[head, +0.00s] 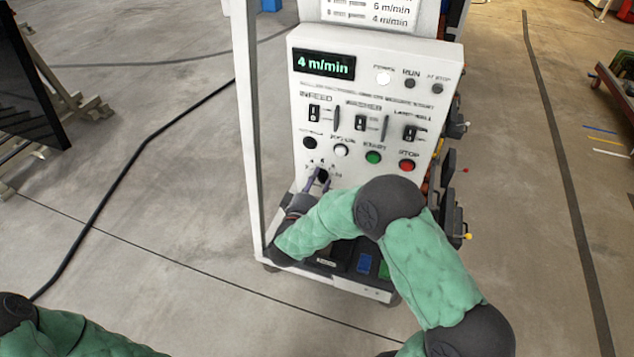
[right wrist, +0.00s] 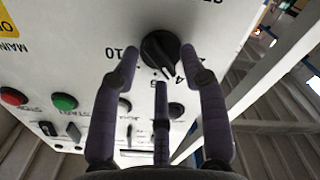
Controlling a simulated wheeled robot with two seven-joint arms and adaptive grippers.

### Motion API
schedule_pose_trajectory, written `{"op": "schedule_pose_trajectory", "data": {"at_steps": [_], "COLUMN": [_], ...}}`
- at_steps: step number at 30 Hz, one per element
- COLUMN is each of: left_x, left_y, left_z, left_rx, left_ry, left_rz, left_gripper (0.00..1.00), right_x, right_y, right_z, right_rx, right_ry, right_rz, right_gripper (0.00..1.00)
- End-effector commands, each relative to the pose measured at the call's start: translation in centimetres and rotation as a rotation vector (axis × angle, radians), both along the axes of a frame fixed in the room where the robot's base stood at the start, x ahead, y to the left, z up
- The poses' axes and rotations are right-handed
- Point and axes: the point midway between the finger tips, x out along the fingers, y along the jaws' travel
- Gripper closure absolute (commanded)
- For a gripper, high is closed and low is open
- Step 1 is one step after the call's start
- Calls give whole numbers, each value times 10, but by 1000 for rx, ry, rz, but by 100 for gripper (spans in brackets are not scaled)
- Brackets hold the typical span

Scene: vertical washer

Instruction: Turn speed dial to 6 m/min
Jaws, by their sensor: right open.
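The black speed dial (right wrist: 160,50) is on the white control panel (head: 440,65), with printed numbers around it. In the right wrist view its white pointer mark points down and slightly right, close to the number 4. The panel display (head: 324,64) reads 4 m/min in green. My right gripper (head: 316,181) is at the dial, low on the panel. In the right wrist view its open fingers (right wrist: 160,56) straddle the dial, one on each side and a third below it. Contact cannot be told. The dial (head: 322,175) is partly hidden in the head view. My left gripper is out of view.
Above the dial are a green start button (head: 373,157), a red stop button (head: 407,165), a white button (head: 341,150) and several black switches. A white frame post (head: 247,120) stands left of the panel. A black cable (head: 130,150) crosses the floor at left.

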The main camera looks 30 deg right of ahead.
Motion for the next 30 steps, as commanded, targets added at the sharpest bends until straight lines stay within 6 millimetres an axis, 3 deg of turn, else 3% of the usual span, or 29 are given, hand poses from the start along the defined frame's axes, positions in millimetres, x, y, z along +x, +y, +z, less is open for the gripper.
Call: {"op": "schedule_pose_trajectory", "data": {"at_steps": [7,12,30], "left_x": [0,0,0], "left_y": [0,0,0], "left_z": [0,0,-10], "left_rx": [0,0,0], "left_ry": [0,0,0], "left_rz": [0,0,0], "left_gripper": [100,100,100], "right_x": [1,0,0], "right_y": [0,0,-1], "right_z": [0,0,-1], "right_rx": [0,0,98], "right_ry": [0,0,-116], "right_rz": [0,0,1], "right_gripper": [56,100,100]}}
